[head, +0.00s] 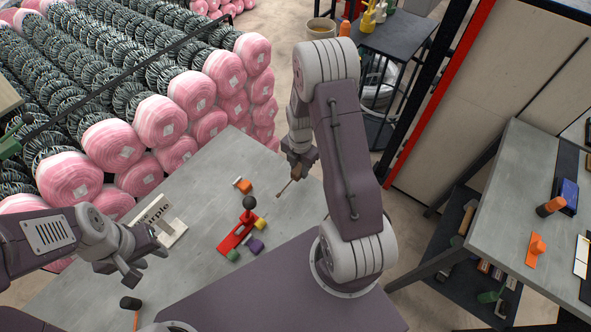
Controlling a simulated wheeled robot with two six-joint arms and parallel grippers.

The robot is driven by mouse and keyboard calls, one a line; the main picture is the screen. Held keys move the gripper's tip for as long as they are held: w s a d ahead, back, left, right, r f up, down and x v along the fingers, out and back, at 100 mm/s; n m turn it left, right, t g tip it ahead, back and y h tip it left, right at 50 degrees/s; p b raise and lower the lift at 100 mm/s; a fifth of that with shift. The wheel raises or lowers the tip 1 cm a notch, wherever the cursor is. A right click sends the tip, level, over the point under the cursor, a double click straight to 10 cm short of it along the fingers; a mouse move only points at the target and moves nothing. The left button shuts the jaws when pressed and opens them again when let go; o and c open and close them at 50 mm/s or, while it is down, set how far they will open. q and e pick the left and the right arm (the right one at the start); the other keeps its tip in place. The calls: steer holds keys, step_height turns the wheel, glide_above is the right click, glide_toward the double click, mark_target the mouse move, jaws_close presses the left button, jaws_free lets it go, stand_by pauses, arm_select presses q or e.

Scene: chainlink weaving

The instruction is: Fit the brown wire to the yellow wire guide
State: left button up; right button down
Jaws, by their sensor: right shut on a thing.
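My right gripper (298,168) is over the far right part of the grey table, shut on a thin brown piece that looks like the brown wire (284,188). The wire slants down and left from the fingers; its upper end is hidden in them. The small yellow block, which looks like the yellow wire guide (260,223), is below and left of the wire in the picture, beside a red fixture (236,233). The wire and the yellow block are apart. My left gripper (147,266) is open and empty over the table's left side.
Near the red fixture, which has a black ball (249,202), are purple (256,246), green (233,255) and orange (244,186) pieces. A white lettered block (170,232) stands by my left gripper. A black-capped orange item (130,303) lies at front left. Pink rolls (160,122) stand behind the table.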

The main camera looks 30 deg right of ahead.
mark_target(274, 211)
steer(key=shift+w+a, duration=0.15)
steer(key=shift+w, duration=0.05)
steer(key=a+f+b, duration=0.1)
steer(key=s+a+f+b, duration=0.1)
steer(key=a+f, duration=0.1)
steer(key=s+a+f+b, duration=0.1)
steer(key=shift+a+f, duration=0.15)
steer(key=shift+f, duration=0.1)
steer(key=shift+s+a+f+b, duration=0.2)
steer(key=shift+a+f+b, duration=0.1)
steer(key=shift+a, duration=0.1)
stand_by(0.3)
steer(key=shift+f+b, duration=0.35)
steer(key=shift+f, duration=0.15)
steer(key=shift+s+a, duration=0.5)
steer(key=shift+a, duration=0.7)
steer(key=shift+s+a, duration=0.5)
steer(key=shift+a, duration=0.75)
steer(key=shift+s+a, duration=0.5)
steer(key=shift+a, duration=0.7)
